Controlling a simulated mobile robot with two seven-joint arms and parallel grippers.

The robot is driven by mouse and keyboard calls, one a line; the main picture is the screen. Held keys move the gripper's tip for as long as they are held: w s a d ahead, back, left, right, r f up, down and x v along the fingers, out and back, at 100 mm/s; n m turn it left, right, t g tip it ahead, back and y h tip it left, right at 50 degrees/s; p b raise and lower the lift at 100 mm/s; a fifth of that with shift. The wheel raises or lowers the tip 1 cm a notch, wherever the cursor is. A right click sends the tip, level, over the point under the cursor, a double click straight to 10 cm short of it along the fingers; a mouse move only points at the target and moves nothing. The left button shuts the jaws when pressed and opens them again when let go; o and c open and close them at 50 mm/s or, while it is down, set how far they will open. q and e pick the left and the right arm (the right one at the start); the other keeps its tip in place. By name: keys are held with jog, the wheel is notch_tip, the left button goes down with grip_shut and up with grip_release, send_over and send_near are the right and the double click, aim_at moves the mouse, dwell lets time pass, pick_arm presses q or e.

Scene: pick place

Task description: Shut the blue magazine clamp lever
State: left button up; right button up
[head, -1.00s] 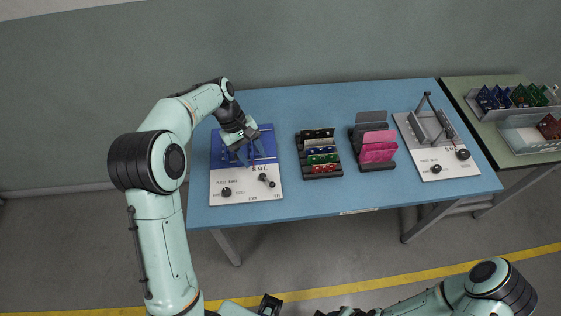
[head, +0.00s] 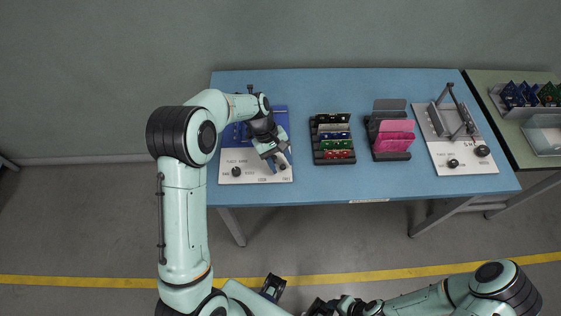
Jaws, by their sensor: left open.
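The blue magazine fixture (head: 228,171) is a white base plate with a blue rear part at the left end of the blue table. My left gripper (head: 278,161) is open over its front right part, fingers pointing down beside a dark knob (head: 283,167). I cannot tell whether they touch. A dark knobbed end (head: 250,88) shows at the fixture's back edge; it may be the clamp lever, but my left arm hides what is below it. My right arm lies low at the bottom; its jaws are not clear.
A black rack (head: 333,161) with several coloured boards and another rack with pink boards (head: 395,140) stand mid-table. A grey fixture (head: 456,166) with a raised bar stands to the right. A side table (head: 522,120) holds bins. The table's front strip is clear.

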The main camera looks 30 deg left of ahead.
pick_arm(q)
jog(key=shift+d+f, duration=0.1)
jog(key=shift+f, duration=0.1)
jog(key=shift+c, duration=0.3)
grip_shut()
